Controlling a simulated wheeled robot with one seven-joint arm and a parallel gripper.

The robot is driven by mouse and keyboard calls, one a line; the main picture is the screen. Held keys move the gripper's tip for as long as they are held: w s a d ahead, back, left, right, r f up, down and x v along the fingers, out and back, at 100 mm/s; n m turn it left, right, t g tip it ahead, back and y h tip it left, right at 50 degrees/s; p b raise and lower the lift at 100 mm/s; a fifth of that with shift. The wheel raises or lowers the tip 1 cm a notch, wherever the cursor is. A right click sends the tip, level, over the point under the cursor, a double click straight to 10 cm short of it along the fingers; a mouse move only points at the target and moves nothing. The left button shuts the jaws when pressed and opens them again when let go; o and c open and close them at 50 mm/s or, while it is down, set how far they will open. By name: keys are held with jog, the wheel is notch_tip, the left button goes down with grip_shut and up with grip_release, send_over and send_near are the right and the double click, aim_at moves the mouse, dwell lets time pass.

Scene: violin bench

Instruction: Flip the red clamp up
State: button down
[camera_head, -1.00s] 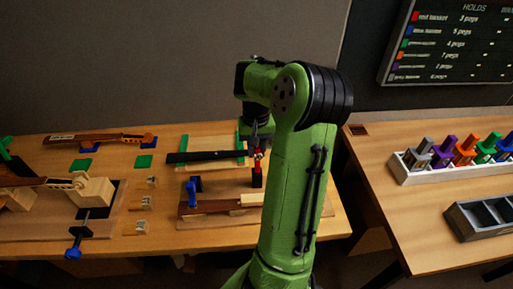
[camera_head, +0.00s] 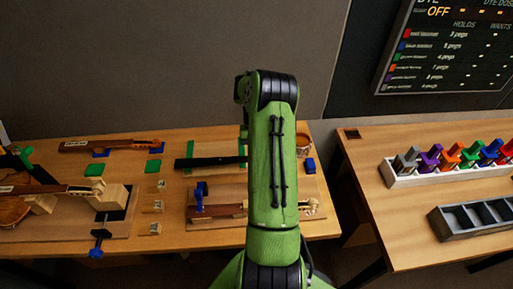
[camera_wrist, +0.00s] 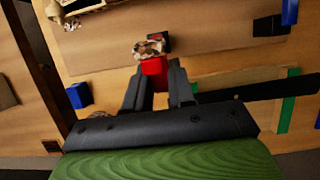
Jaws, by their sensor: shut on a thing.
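The red clamp (camera_wrist: 154,66) shows in the wrist view as a red block between the fingertips of my gripper (camera_wrist: 155,80). My gripper is shut on it. A mottled brown and white piece (camera_wrist: 149,49) and a small dark part lie just beyond the red block. How far the clamp is tilted cannot be told. In the head view my green arm hides the gripper and the red clamp. A blue clamp (camera_head: 201,189) stands upright on the left part of the same work board, by a brown violin neck (camera_head: 215,211).
A long black fingerboard (camera_head: 210,162) lies behind the neck and also shows in the wrist view (camera_wrist: 268,87). A blue block (camera_head: 310,166) stands at the right; a blue block is also at the left in the wrist view (camera_wrist: 78,95). A peg rack (camera_head: 450,172) is on the right table.

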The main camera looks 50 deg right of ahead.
jog(key=c, duration=1)
grip_release()
jog(key=shift+o, duration=0.2)
jog(key=p+v, duration=0.2)
jog(key=v, duration=1.4)
